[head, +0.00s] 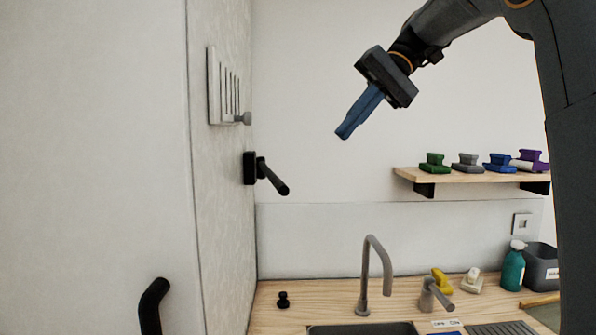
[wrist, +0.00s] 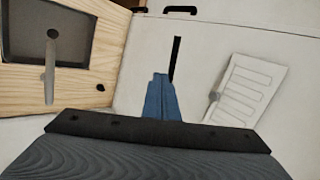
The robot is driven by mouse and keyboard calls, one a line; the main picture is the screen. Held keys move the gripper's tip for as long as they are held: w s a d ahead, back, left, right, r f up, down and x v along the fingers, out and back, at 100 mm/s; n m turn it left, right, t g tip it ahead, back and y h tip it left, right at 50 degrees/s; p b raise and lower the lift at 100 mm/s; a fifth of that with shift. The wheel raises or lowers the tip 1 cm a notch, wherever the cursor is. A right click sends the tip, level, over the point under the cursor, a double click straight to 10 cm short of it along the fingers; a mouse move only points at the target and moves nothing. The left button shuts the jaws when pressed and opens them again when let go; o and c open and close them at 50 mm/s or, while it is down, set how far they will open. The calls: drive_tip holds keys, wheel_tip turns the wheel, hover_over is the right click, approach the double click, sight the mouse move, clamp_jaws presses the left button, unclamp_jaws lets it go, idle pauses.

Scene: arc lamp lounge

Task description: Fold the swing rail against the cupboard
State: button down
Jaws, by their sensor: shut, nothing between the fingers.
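The swing rail (head: 272,180) is a black bar on a black bracket, fixed to the speckled upright surface at the left. In the head view it sticks out from that surface to the lower right. A black bar that looks like the rail shows in the wrist view (wrist: 176,60), just past my fingertips. The cupboard (head: 95,130) is the tall pale panel at the left, with a black handle (head: 152,305). My gripper (head: 343,134) has blue fingers, shut and empty. It is above and to the right of the rail, apart from it. The fingers also show in the wrist view (wrist: 160,80).
A slotted white panel (head: 215,88) with a grey knob is above the rail. A counter holds a sink, tap (head: 375,265), bottle (head: 513,268) and small items. A shelf (head: 470,176) with several coloured blocks is at the right. The air between gripper and rail looks clear.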

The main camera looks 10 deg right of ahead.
sight(269, 179)
drive_tip(key=a+r+p+x, duration=0.1)
drive_tip(key=p+x, duration=0.3)
drive_tip(key=x, duration=0.9)
drive_tip(key=shift+a+r, duration=0.2)
drive_tip(key=shift+a, duration=0.25)
drive_tip(key=shift+s+a, duration=0.1)
drive_tip(key=a+m+t, duration=0.1)
drive_tip(key=a, duration=0.5)
drive_tip(key=shift+s, duration=0.45)
drive_tip(key=shift+a, duration=0.2)
drive_tip(key=shift+d, duration=0.15)
